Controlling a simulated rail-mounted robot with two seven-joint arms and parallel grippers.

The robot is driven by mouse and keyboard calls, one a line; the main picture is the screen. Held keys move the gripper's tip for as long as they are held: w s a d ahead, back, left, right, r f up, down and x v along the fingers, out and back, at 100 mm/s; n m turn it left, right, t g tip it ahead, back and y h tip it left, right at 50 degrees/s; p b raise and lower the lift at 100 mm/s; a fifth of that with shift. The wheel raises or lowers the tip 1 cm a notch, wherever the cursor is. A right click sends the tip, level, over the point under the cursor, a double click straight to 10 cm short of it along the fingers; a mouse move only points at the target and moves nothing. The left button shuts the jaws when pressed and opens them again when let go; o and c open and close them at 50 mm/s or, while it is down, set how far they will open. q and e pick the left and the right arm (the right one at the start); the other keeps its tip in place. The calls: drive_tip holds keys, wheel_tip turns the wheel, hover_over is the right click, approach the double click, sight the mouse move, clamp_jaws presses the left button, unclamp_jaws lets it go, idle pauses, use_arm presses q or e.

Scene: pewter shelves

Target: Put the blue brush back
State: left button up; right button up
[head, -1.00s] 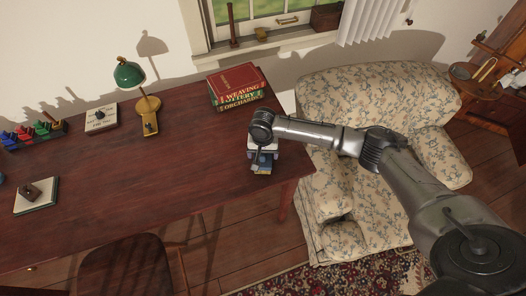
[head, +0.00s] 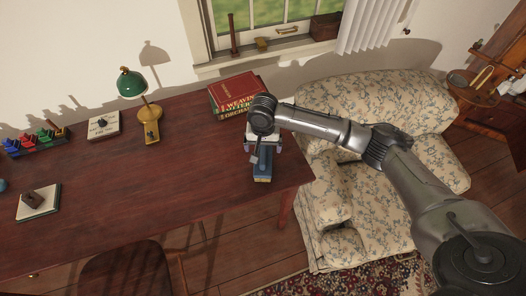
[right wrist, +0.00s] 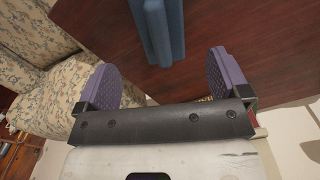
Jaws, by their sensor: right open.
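The blue brush (head: 262,170) is near the right end of the dark wooden desk (head: 150,195), with a yellowish patch at its near end. My right gripper (head: 263,150) is over its far part and hides some of it. In the right wrist view the blue brush (right wrist: 166,30) shows beyond the open purple fingers of my right gripper (right wrist: 165,76). It lies roughly in line with the gap between them, and neither finger touches it. My left gripper is not in view.
Stacked books (head: 233,96) stand just behind my right gripper. A green lamp (head: 134,84), a white block (head: 103,124) and a rack of coloured items (head: 37,141) are farther left. A floral armchair (head: 345,190) stands right of the desk. The desk's middle is clear.

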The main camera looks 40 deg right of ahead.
drive_tip(key=shift+r, duration=1.4)
drive_tip(key=s+a+f+n+t+y, duration=0.2)
drive_tip(key=s+a+f+n, duration=0.7)
drive_tip(key=s+a, duration=0.55)
drive_tip(key=s+d+n+t+h, duration=0.1)
drive_tip(key=s+d, duration=0.3)
drive_tip(key=s, duration=1.1)
drive_tip(key=shift+s+f+n+t+h, duration=0.3)
drive_tip(key=shift+s+f+n+h, duration=0.05)
drive_tip(key=shift+f+n+h, duration=0.05)
